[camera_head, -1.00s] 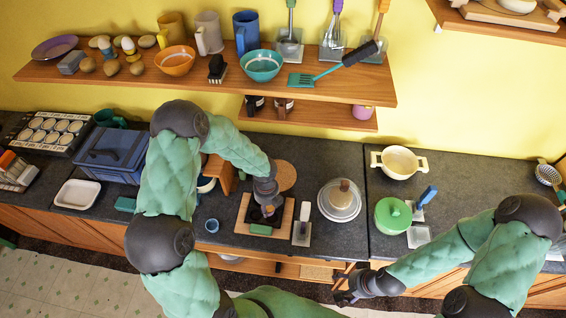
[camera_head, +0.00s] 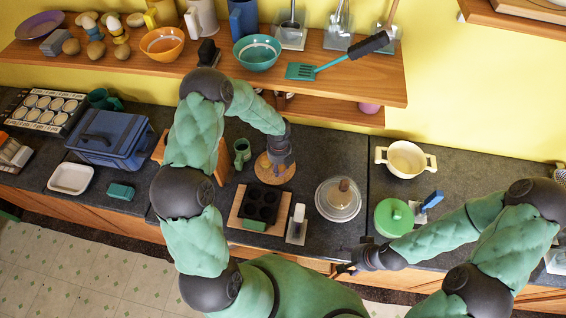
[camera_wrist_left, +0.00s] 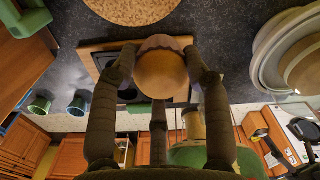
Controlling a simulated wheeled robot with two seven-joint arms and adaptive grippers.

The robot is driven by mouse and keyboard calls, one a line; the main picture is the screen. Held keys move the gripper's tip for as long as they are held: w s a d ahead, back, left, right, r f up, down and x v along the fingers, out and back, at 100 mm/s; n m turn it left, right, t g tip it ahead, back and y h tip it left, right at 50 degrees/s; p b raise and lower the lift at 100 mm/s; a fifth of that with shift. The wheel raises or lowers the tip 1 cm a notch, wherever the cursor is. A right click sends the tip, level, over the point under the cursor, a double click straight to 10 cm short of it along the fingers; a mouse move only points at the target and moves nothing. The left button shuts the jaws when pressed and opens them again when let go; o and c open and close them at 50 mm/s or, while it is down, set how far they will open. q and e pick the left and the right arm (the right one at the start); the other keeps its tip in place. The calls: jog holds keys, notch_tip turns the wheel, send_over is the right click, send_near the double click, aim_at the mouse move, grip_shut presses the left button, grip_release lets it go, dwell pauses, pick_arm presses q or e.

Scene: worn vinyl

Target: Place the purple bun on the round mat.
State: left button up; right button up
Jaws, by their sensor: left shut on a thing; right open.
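My left gripper (camera_head: 281,166) is over the round cork mat (camera_head: 261,170) in the head view. In the left wrist view its fingers (camera_wrist_left: 160,72) are shut on the purple bun (camera_wrist_left: 160,76), which shows a tan-orange side and a purplish-brown edge. The bun is hard to make out behind the gripper in the head view. The round mat (camera_wrist_left: 135,8) also shows at the top edge of the left wrist view, apart from the bun. My right gripper (camera_head: 346,269) is open and empty near the counter's front edge.
A wooden shelf (camera_head: 350,90) hangs above the counter.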

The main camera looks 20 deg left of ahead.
pick_arm(q)
jog(key=w+f+b, duration=0.1)
jog(key=w+f, duration=0.1)
jog(key=w+a+f+b, duration=0.1)
jog(key=w+f, duration=0.1)
jog(key=w+f+b, duration=0.2)
jog(key=w, duration=0.1)
jog(key=shift+w+a+f, duration=0.1)
jog(key=shift+a+f, duration=0.2)
jog(key=shift+w+a+f+b, duration=0.15)
jog(key=shift+f+b, duration=0.35)
jog(key=shift+f, duration=0.5)
jog(key=shift+w+d+f+b, duration=0.1)
jog(key=shift+w+f+b, duration=0.15)
jog(key=shift+f+b, duration=0.5)
jog(key=shift+f+p, duration=0.15)
jog(key=shift+p, duration=0.15)
jog(key=shift+s+f, duration=0.1)
jog(key=shift+f, duration=0.05)
jog(key=o, duration=1.2)
jog(key=shift+c, duration=0.2)
